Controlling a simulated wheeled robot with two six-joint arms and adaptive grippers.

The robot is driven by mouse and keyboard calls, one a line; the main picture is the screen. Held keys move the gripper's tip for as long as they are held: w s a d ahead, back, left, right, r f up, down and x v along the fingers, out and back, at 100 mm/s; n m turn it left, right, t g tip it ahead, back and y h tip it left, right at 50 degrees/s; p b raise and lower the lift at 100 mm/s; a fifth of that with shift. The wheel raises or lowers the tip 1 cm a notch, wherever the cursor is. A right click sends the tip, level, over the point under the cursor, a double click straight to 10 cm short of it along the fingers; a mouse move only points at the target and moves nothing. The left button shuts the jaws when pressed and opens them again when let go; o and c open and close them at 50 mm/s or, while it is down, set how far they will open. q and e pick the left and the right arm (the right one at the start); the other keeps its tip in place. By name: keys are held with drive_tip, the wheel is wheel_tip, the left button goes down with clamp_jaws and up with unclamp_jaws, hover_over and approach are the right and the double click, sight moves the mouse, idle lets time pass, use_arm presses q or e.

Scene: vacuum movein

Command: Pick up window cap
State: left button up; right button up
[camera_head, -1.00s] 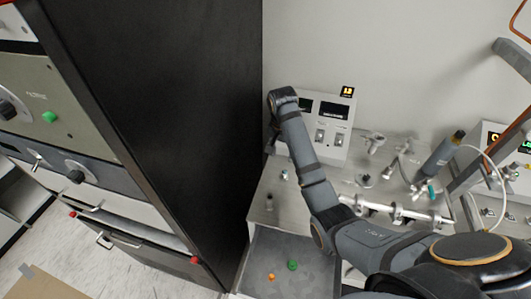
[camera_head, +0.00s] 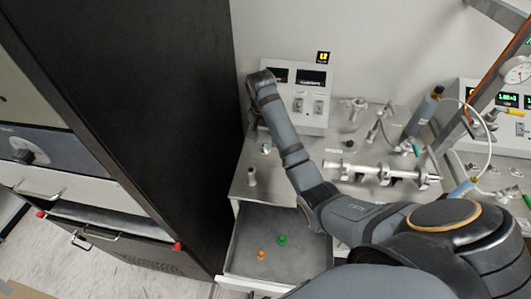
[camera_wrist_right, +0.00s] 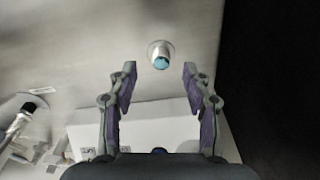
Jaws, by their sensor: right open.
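A small round metal piece with a light-blue face, which looks like the window cap (camera_wrist_right: 160,56), stands on the metal bench top. It also shows in the head view (camera_head: 265,148), left of my right forearm. My right gripper (camera_wrist_right: 160,68) is open and empty. In the wrist view its two fingers stand on either side of the cap's line, with the cap just beyond the fingertips and apart from them. In the head view this gripper is small and dark near the bench's left edge. My left gripper is not in view.
A control box (camera_head: 312,104) stands behind the cap. A small grey fitting (camera_head: 252,177) stands nearer the front edge. An open drawer (camera_head: 240,262) holds a green and an orange piece. A tall black cabinet (camera_head: 180,120) borders the left. Metal tubing (camera_head: 375,172) lies right.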

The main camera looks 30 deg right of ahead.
sight(265, 145)
drive_tip(key=f, duration=0.2)
drive_tip(key=f+b, duration=0.1)
drive_tip(key=shift+w+d+f, duration=0.1)
drive_tip(key=shift+w+f, duration=0.1)
drive_tip(key=shift+w, duration=0.1)
drive_tip(key=shift+r, duration=0.1)
drive_tip(key=shift+s, duration=0.1)
drive_tip(key=c, duration=0.8)
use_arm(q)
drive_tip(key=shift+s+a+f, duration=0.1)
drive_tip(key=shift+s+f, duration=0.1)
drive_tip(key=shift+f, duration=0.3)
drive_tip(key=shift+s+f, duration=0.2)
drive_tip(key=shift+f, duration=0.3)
use_arm(e)
clamp_jaws()
